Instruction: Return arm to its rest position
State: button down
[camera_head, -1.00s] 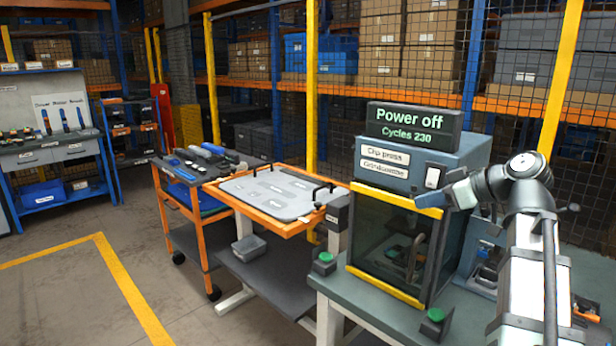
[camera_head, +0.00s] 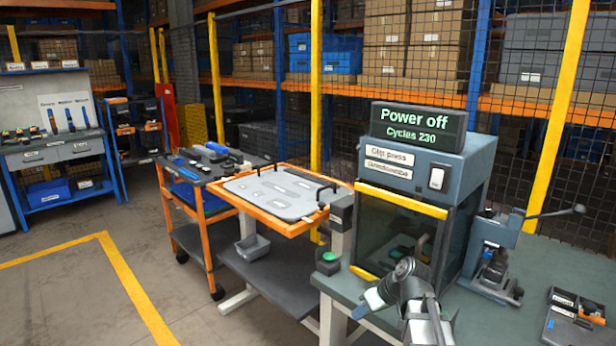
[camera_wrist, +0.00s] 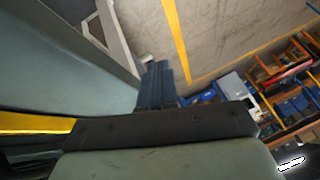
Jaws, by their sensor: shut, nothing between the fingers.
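My gripper (camera_head: 360,311) is low in front of the clip press, over the front edge of the green bench (camera_head: 505,325). Its blue fingers also show in the wrist view (camera_wrist: 155,72), shut together with nothing between them, with the floor beyond. The clip press (camera_head: 478,165) is a blue-grey box with a dark transparent front and yellow bars at its top and bottom. Its display (camera_head: 418,128) reads "Power off" and "Cycles 230". A white switch (camera_head: 437,179) is on its upper front. My arm hides part of the press's lower front.
A lever press (camera_head: 492,262) stands right of the clip press, and a small dark tray (camera_head: 575,318) lies on the bench. An orange-framed table (camera_head: 268,221) with a grey panel and a tool cart (camera_head: 200,238) are at left. The floor at left is clear.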

jog(key=s+a+f+m+g+h, duration=0.15)
jog(key=s+f, duration=0.25)
jog(key=f, duration=0.5)
jog(key=s+f+m+g+h, duration=0.15)
jog(key=s+f, duration=0.25)
jog(key=f, duration=0.6)
jog(key=s+a+f+g+h, duration=0.1)
jog(key=s+f+h, duration=0.25)
jog(key=f, duration=0.55)
jog(key=s+d+f+m+g, duration=0.1)
jog(key=s+f+g, duration=0.1)
jog(key=s+f, duration=0.4)
jog(key=s+d+f+m+g, duration=0.1)
jog(key=s+f, duration=0.5)
jog(key=s, duration=0.8)
jog(key=s+d+f+m+g, duration=0.1)
jog(key=s+d+f+g, duration=0.1)
jog(key=s+f, duration=0.4)
jog(key=s+d, duration=0.1)
jog(key=s, duration=0.3)
jog(key=shift+f+g, duration=0.35)
jog(key=shift+g, duration=0.05)
jog(key=shift+d, duration=0.1)
